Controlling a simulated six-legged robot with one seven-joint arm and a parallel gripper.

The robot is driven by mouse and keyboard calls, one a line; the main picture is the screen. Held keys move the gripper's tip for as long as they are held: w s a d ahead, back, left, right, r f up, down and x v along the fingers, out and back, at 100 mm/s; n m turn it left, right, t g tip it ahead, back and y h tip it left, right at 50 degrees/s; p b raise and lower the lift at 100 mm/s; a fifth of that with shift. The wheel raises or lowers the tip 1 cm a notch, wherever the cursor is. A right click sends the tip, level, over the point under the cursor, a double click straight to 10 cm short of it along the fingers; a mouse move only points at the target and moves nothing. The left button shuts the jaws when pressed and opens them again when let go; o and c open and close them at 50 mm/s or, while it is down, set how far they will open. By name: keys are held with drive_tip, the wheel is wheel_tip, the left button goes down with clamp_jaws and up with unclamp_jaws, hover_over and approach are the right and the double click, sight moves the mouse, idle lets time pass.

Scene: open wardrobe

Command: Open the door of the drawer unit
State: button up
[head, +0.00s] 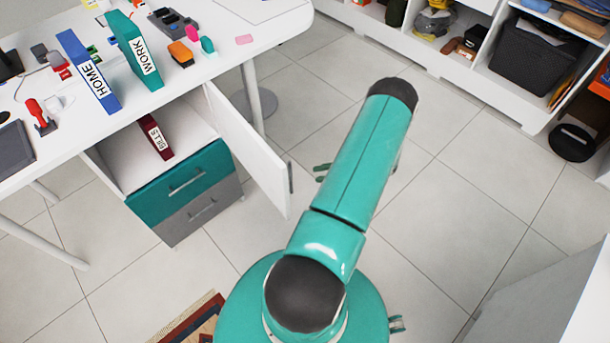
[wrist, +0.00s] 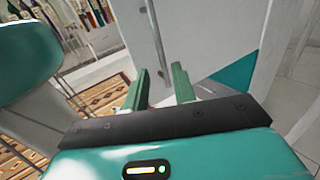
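The white drawer unit (head: 113,177) stands under the desk, with a teal drawer (head: 183,184) and a grey drawer (head: 200,212) below an open upper compartment. Its white door (head: 247,150) is swung far out from the compartment. A slim grey handle (head: 290,177) is near the door's free edge. In the wrist view the door (wrist: 215,40) and handle (wrist: 159,45) are ahead of my gripper (wrist: 159,69). In the head view the fingertips (head: 320,173) are just right of the handle; my arm hides the rest.
A red binder (head: 155,137) stands in the compartment. The desk (head: 220,65) above holds blue and teal binders and small items. Shelves with a dark basket (head: 535,60) are at the upper right. A patterned rug (head: 190,320) lies at the bottom. Tiled floor is clear between.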

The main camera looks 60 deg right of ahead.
drive_tip(key=shift+v, duration=1.75)
